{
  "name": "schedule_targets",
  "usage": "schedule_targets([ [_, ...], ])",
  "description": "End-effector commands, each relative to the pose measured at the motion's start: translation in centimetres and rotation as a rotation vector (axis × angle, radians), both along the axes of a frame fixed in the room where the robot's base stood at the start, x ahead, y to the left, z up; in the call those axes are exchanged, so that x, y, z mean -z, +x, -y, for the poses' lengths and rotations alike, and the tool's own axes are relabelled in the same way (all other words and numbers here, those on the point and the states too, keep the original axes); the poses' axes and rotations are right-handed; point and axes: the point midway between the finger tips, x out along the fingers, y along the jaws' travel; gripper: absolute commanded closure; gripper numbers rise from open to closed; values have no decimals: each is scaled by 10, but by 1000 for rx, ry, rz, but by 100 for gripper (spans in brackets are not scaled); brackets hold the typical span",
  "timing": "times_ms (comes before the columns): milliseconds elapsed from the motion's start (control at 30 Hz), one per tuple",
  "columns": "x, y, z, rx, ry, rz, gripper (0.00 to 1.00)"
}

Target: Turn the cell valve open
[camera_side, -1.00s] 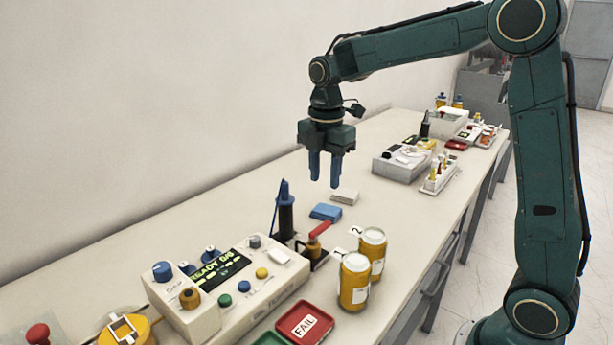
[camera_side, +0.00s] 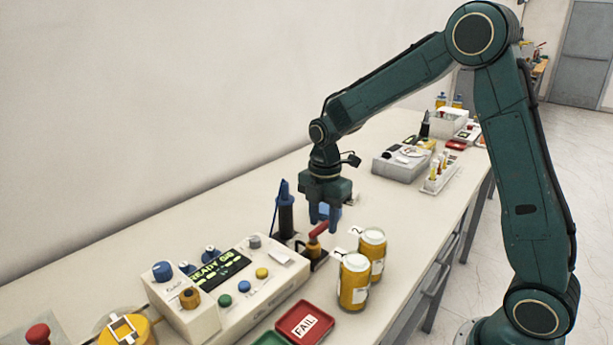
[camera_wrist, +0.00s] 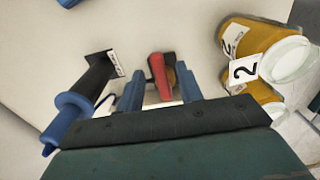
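The cell valve is a small brass-coloured body on a dark base with a red lever handle (camera_side: 319,229), in the middle of the bench in the side view. The red handle also shows in the wrist view (camera_wrist: 158,74), lying between the two blue fingers. My gripper (camera_side: 323,224) is just above the valve, pointing down. In the wrist view my gripper (camera_wrist: 160,80) is open, one finger on each side of the handle, with gaps visible. I cannot tell how far the fingertips are above the handle.
A blue-and-black upright tool (camera_side: 285,211) stands close left of the valve. Yellow jars (camera_side: 354,281) numbered 1 and 2 stand close right. A control box (camera_side: 226,284) with a lit display and a red FAIL tray (camera_side: 306,322) are in front. Bare bench lies behind.

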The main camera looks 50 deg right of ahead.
Motion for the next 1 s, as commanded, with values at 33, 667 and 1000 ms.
schedule_targets([
  [33, 0, 0, 0, 0, 0, 0, 64],
  [667, 0, 0, 0, 7, 0, 0, 100],
  [1000, 0, -5, 0, 113, 0, -1, 100],
])
